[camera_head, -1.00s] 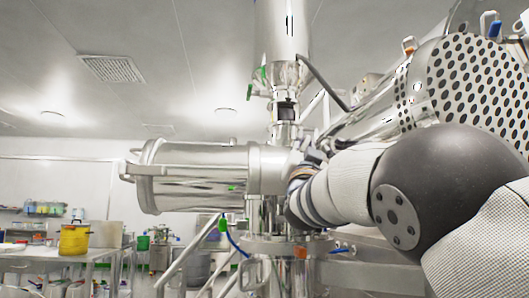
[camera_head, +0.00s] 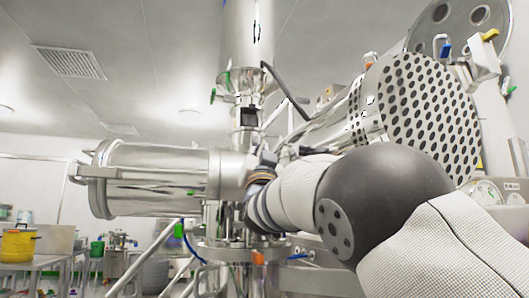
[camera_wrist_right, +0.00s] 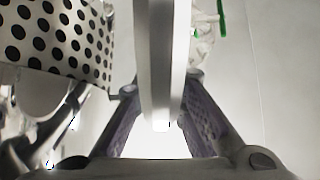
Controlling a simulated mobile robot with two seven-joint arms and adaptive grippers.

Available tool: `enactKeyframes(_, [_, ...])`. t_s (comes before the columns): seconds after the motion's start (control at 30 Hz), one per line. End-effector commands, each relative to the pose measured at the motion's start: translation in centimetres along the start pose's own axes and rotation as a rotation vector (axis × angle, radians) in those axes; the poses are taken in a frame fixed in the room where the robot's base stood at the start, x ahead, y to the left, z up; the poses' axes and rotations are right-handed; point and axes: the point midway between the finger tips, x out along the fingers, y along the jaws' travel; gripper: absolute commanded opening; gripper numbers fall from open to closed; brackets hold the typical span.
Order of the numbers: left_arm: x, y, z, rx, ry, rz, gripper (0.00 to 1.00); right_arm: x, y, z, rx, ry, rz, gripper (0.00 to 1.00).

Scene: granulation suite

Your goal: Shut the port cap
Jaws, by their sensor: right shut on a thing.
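My right arm comes in from the right in the head view and reaches to the middle of the steel machine. My right gripper (camera_head: 262,160) is at its far end, small and partly hidden by my own wrist. In the right wrist view the two fingers (camera_wrist_right: 162,88) close from both sides on a pale flat plate seen edge-on, which looks like the port cap (camera_wrist_right: 160,50). The cap's face and its hinge are hidden, and I cannot tell how far it stands from its port. My left gripper is in neither view.
A horizontal steel cylinder (camera_head: 150,180) lies left of my gripper, and a vertical steel column (camera_head: 248,45) rises behind. A perforated drum (camera_head: 425,115) is close above my right arm. A yellow bucket (camera_head: 18,244) stands on a table at far left.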

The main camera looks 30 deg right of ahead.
Motion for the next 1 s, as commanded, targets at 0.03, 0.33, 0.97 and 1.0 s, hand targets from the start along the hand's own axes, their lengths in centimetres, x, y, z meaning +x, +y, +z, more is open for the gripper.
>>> enactKeyframes(0.03, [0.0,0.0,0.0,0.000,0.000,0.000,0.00,0.0,-0.3,0.1,-0.024,0.000,-0.022,0.00])
enactKeyframes(0.33, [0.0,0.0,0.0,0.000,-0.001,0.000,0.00,-0.3,-3.1,0.3,-0.183,-0.001,-0.182,0.00])
enactKeyframes(0.97, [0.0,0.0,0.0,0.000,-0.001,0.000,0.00,-1.1,-6.0,1.2,-0.360,-0.003,-0.360,0.00])
enactKeyframes(1.0, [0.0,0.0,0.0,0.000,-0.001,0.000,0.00,-1.1,-6.1,1.2,-0.362,-0.003,-0.362,0.00])
